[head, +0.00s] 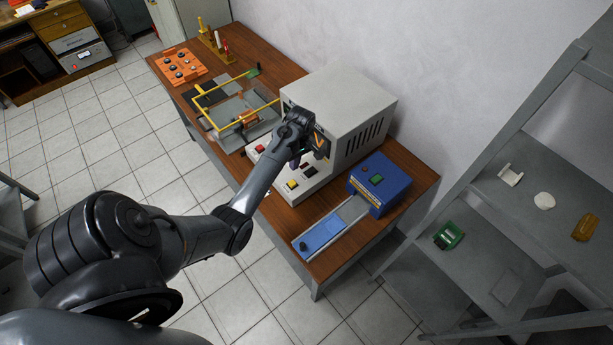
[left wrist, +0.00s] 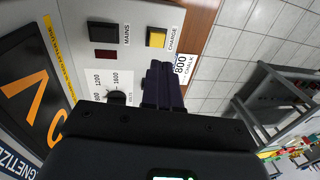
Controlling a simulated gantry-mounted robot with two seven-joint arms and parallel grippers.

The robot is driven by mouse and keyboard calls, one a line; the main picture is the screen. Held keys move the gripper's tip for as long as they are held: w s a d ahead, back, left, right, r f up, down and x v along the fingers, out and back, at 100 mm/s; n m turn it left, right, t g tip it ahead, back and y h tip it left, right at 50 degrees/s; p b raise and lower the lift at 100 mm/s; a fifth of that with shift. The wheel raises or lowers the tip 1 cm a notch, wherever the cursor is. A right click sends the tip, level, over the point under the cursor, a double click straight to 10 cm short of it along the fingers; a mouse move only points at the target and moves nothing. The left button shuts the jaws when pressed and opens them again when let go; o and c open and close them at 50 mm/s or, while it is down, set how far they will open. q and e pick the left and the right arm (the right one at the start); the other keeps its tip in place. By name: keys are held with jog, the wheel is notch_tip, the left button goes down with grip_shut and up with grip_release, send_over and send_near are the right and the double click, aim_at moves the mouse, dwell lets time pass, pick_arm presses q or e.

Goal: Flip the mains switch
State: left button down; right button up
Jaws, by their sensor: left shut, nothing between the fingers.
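The grey magnetizer box (head: 350,95) stands on the wooden table. In the left wrist view its panel carries the black mains switch (left wrist: 102,33), with the label MAINS beside it and a dark red indicator below it. The yellow charge button (left wrist: 156,38) is to the right of the switch. My left gripper (head: 296,163) is over the front panel in the head view. In the left wrist view its fingers (left wrist: 163,66) are shut and empty, below and right of the switch, apart from it in the picture. My right gripper is not in view.
A black voltage knob (left wrist: 117,97) sits on the panel near my left fingers. A blue unit (head: 378,182) with a rail and light blue slide (head: 322,236) stands to the right. A yellow-framed fixture (head: 240,110) and an orange tray (head: 180,67) are to the left.

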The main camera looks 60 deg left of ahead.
pick_arm(q)
notch_tip(320, 180, up, 4)
jog(key=t+b, duration=0.1)
jog(key=t, duration=0.1)
send_over(308, 173)
jog(key=s, duration=0.1)
jog(key=shift+w+a+r, duration=0.1)
jog(key=shift+w+r, duration=0.2)
jog(key=shift+w, duration=0.15)
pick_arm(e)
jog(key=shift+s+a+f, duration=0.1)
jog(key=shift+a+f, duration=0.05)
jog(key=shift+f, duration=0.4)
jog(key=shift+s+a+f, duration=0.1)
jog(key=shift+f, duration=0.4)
pick_arm(q)
jog(key=shift+f, duration=0.1)
notch_tip(308, 173, down, 14)
jog(key=shift+r+b, duration=0.1)
jog(key=shift+b, duration=0.25)
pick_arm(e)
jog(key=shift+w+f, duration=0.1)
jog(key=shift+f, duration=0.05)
